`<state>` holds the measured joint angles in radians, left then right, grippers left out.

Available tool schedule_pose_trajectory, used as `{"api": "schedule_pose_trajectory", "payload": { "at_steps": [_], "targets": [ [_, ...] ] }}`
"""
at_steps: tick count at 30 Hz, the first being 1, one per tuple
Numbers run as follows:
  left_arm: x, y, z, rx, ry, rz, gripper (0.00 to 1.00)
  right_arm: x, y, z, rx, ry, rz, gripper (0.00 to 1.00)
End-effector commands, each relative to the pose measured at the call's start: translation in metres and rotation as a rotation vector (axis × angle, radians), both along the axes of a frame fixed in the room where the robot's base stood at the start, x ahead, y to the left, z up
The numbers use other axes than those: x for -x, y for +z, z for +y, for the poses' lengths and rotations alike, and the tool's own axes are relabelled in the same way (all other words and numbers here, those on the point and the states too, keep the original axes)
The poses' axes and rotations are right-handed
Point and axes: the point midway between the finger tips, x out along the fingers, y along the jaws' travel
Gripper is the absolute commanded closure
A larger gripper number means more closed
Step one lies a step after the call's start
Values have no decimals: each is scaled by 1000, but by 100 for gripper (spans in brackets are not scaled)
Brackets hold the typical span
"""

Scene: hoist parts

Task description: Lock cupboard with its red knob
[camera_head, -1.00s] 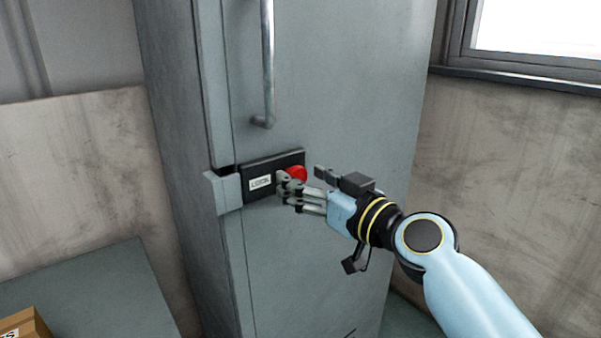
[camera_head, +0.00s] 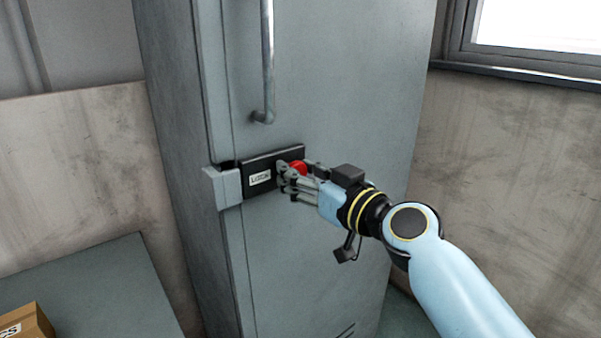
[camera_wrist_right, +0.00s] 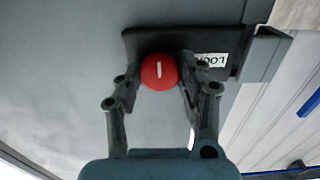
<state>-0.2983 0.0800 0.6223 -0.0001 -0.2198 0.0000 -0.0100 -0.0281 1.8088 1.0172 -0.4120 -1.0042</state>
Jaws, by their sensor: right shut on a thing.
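The grey cupboard (camera_head: 320,80) stands upright with its door closed flush as far as I can see. A black lock plate (camera_head: 262,160) with a white label is on its door. The red knob (camera_head: 299,167) sits at the plate's right part; in the right wrist view the knob (camera_wrist_right: 159,72) is round with a white line across its face. My right gripper (camera_head: 300,172) is shut on the knob, with fingers on both sides of it. The right wrist view shows the gripper (camera_wrist_right: 158,90) around it. A light grey catch block (camera_head: 222,187) sits left of the plate. My left gripper is not in view.
A vertical metal handle (camera_head: 267,70) is above the plate. A grey table (camera_head: 100,290) with a cardboard box (camera_head: 28,322) is at the lower left. A window (camera_head: 540,30) is at the upper right. The space right of the cupboard is clear before the wall.

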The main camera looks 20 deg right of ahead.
Motion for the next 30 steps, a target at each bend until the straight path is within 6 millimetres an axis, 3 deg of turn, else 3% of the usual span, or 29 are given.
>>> {"api": "schedule_pose_trajectory", "payload": {
  "at_steps": [11,30],
  "targets": [
    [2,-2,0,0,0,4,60,0,0,-1,-126,1,45,94],
    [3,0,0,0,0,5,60,-1,0,-3,-679,0,245,94]
  ]
}}
